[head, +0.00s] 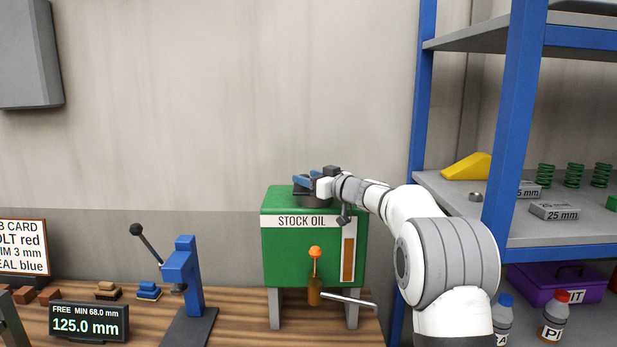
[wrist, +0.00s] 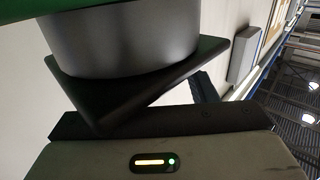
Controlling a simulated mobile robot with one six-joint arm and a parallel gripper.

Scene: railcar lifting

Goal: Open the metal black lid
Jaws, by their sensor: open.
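The green tank (head: 300,245) labelled STOCK OIL stands on grey legs on the wooden bench. The dark round lid (head: 312,202) sits on its top and is seated there. In the wrist view the lid (wrist: 125,45) is a dark grey cylinder against the green tank top, with a black angular slab at its outer end. I cannot tell whether that slab is part of the lid or a finger. My gripper (head: 308,181) is open at the lid, above it in the head view. My arm comes in from the right. The fingertips are partly hidden, so contact is unclear.
A blue lever press (head: 181,267) stands to the left. A blue-framed shelf (head: 510,130) rises at the right.

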